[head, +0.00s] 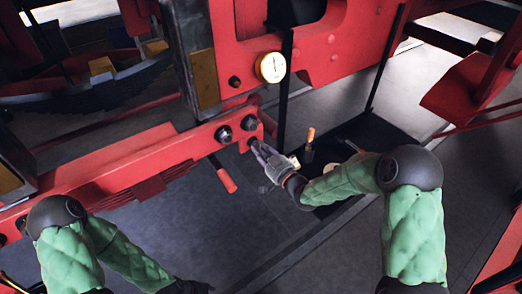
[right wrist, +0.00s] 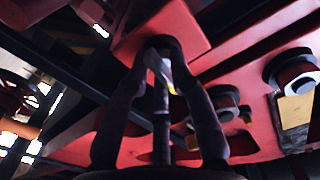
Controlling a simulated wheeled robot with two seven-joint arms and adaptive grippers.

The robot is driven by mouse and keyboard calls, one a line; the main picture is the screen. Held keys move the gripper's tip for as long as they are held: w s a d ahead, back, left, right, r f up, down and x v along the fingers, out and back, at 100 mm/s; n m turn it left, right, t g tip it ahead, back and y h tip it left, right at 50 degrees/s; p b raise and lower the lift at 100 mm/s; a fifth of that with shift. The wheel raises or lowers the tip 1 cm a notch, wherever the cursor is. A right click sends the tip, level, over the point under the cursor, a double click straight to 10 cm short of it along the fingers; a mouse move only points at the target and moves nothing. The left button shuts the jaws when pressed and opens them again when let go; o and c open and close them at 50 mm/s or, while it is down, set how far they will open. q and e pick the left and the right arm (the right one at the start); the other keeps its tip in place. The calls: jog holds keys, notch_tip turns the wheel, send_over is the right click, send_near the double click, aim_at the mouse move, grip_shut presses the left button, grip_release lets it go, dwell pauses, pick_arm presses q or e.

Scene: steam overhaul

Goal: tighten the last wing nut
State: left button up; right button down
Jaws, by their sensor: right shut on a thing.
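My right gripper (head: 257,147) reaches up to the right end of the red beam (head: 150,160) in the head view. Two dark nuts (head: 223,134) and (head: 249,123) sit on the beam just left of the gripper.
A red-handled lever (head: 225,180) hangs below the beam, close left of my right gripper. A brass-rimmed gauge (head: 271,67) is above. A dark tray (head: 375,135) with a bottle (head: 308,148) lies to the right. The grey floor (head: 200,235) in front is clear.

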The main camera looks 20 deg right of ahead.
jog(key=shift+d+m, duration=0.15)
jog(key=shift+m, duration=0.35)
jog(key=shift+s+a+f+m+b, duration=0.1)
jog(key=shift+m+b, duration=0.35)
jog(key=shift+m, duration=2.15)
jog(key=shift+s+a+f+m+b, duration=0.15)
jog(key=shift+m+b, duration=0.3)
jog(key=shift+m, duration=2.15)
jog(key=shift+w+a+f+m+b, duration=0.1)
jog(key=shift+m+b, duration=0.35)
jog(key=shift+m, duration=2.15)
jog(key=c, duration=1.2)
grip_release()
jog(key=shift+s, duration=0.1)
jog(key=shift+c, duration=0.2)
jog(key=shift+r, duration=0.1)
jog(key=shift+r, duration=0.15)
